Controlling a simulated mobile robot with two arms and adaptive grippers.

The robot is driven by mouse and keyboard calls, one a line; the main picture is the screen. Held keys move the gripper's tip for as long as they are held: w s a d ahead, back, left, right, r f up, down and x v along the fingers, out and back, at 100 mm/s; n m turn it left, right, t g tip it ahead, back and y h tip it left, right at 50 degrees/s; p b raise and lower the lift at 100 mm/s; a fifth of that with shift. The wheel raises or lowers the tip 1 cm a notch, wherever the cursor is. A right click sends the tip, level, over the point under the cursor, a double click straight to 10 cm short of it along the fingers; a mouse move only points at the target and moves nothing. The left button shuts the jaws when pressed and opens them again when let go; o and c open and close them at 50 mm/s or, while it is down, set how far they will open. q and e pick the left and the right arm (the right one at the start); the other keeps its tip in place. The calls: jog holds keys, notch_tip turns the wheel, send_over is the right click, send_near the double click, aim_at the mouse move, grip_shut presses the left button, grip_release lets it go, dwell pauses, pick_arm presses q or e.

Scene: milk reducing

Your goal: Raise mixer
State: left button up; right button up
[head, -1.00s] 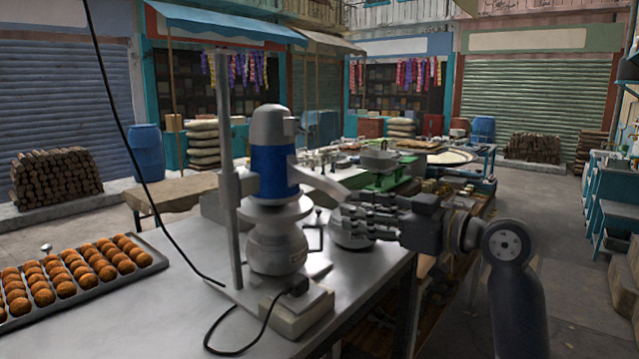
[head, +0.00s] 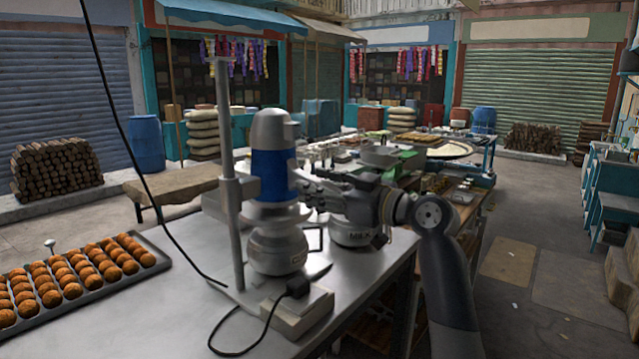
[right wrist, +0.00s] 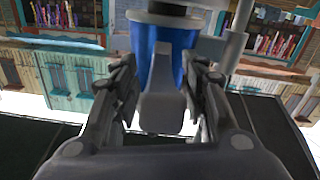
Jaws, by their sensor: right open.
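The mixer (head: 273,165) has a blue motor body with a grey top and is mounted on an upright metal post (head: 232,190). It is over a round metal container (head: 277,250) on the stand base. My right gripper (head: 308,190) is open at the mixer's right side. In the right wrist view, the fingers (right wrist: 163,92) stand on both sides of the mixer's grey handle (right wrist: 160,105), with the blue body (right wrist: 165,50) beyond. Whether a finger touches the handle, I cannot tell. My left gripper is not in view.
A metal pot marked MILK (head: 355,233) stands right of the mixer, below my right gripper. A tray of brown balls (head: 60,280) lies at the left. A black cable (head: 150,175) hangs in front. The metal tabletop (head: 185,310) is clear in front left.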

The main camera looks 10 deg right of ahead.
grip_shut()
notch_tip(320, 180, up, 15)
jog(key=p, duration=0.7)
jog(key=shift+f, duration=0.1)
grip_release()
jog(key=shift+f, duration=0.1)
jog(key=shift+d, duration=0.1)
jog(key=v, duration=1.2)
